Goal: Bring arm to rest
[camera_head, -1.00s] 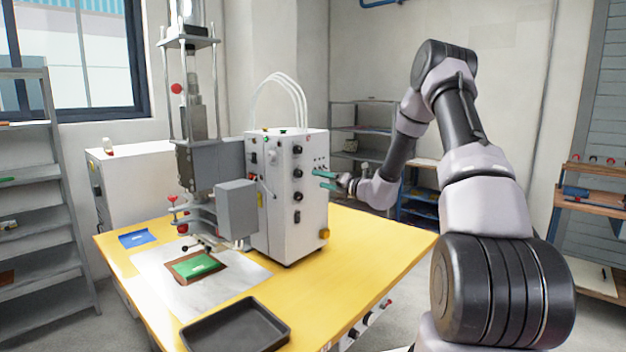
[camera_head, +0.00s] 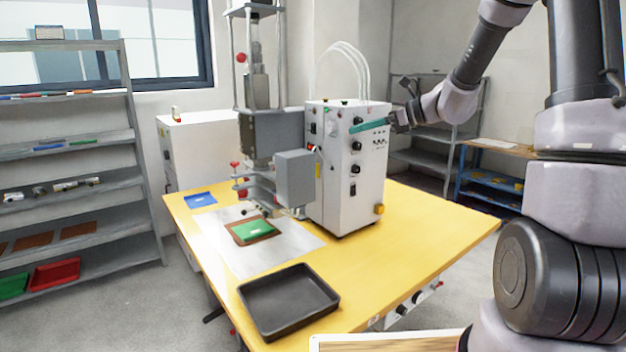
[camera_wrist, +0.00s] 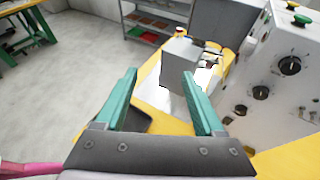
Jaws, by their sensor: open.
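My gripper (camera_head: 366,125) is raised near the upper right side of the white control box (camera_head: 345,190) in the head view. In the wrist view my gripper (camera_wrist: 160,100) shows two teal fingers spread wide with nothing between them. The control box's knobs also show at the right of the wrist view (camera_wrist: 262,92). From the head view I cannot tell whether a finger touches the box. My arm reaches in from the right side.
The yellow table (camera_head: 420,225) carries the welding press (camera_head: 270,135), a black tray (camera_head: 288,302), a green piece on a brown plate (camera_head: 254,231) and a blue piece (camera_head: 200,200). Shelves (camera_head: 70,170) stand at left. A wooden edge (camera_head: 390,342) shows at bottom.

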